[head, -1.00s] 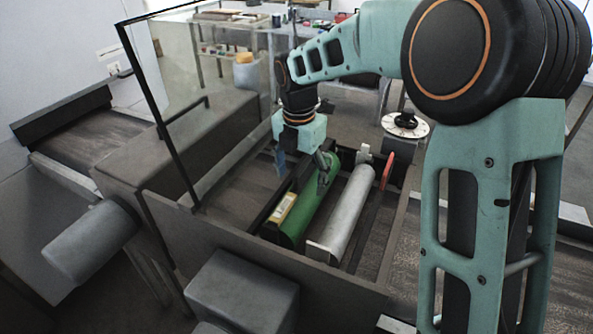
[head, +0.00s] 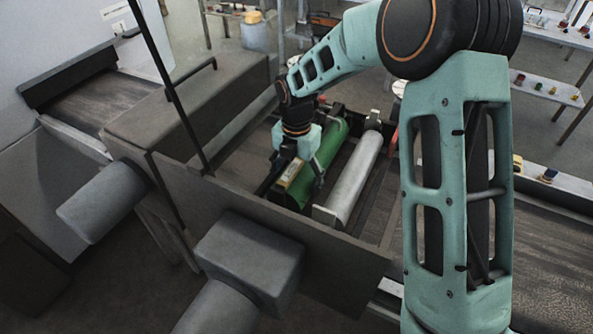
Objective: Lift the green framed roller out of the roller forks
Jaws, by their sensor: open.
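The green roller (head: 327,147) lies lengthwise inside the dark conveyor housing, in a dark frame with a yellow-and-white label (head: 291,173) on its left side. My gripper (head: 298,184) is low over the near half of the green roller, pointing down. Its jaws are open, with one finger at the left by the label and the other at the right side of the roller. Whether the fingers touch the roller or frame, I cannot tell. The forks under the roller are hidden by the roller, my gripper and the housing wall.
A grey-white roller (head: 354,179) lies parallel, close to the right of the green one. The housing's near wall (head: 290,222) rises in front. A grey motor box (head: 249,257) stands outside it. A clear guard panel's dark post (head: 170,85) rises at the left.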

